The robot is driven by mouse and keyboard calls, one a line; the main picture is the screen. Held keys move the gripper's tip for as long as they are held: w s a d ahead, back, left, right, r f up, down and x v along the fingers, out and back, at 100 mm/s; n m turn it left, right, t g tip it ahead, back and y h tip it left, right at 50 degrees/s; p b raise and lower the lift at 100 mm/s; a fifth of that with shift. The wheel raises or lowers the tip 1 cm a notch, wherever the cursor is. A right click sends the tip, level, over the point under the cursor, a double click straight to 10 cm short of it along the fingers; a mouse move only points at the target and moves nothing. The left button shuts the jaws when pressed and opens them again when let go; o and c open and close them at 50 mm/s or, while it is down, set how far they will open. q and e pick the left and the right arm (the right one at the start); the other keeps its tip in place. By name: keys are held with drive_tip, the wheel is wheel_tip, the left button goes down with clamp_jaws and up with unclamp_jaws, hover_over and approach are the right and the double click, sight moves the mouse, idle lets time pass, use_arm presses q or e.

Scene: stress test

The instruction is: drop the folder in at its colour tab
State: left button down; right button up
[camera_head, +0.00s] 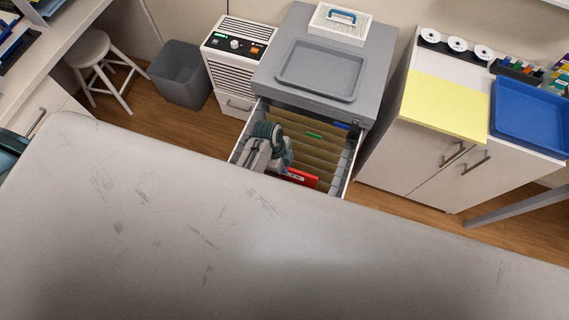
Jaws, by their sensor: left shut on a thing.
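The grey cabinet's open drawer (350,168) holds several tan hanging files (319,150). A blue tab (340,126) shows at the back and a green tab (314,135) a little nearer. My left gripper (284,170) is over the left part of the drawer, shut on the red folder (303,178), which has a white label. The folder is low, at the drawer's near part; how deep it sits between the files I cannot tell. The gripper hides some files and the drawer's near end is hidden. My right gripper is not in view.
A grey tray (320,70) and a white box with a blue handle (341,20) are on the cabinet. A white control unit (237,60), a bin (180,74) and a stool (92,48) stand left. A white cupboard (425,150) stands right, bearing a blue tray (530,115).

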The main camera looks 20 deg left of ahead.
use_arm(q)
drive_tip(key=shift+f+b, duration=0.7)
drive_tip(key=shift+f, duration=0.6)
drive_tip(key=c, duration=1.4)
unclamp_jaws()
drive_tip(key=shift+c, duration=0.2)
drive_tip(key=shift+a+r, duration=0.15)
drive_tip(key=shift+r, duration=0.35)
drive_tip(key=b+v, duration=0.1)
drive_tip(key=v, duration=0.8)
drive_tip(key=shift+r+b, duration=0.25)
drive_tip(key=shift+b, duration=0.1)
drive_tip(key=shift+r, duration=0.1)
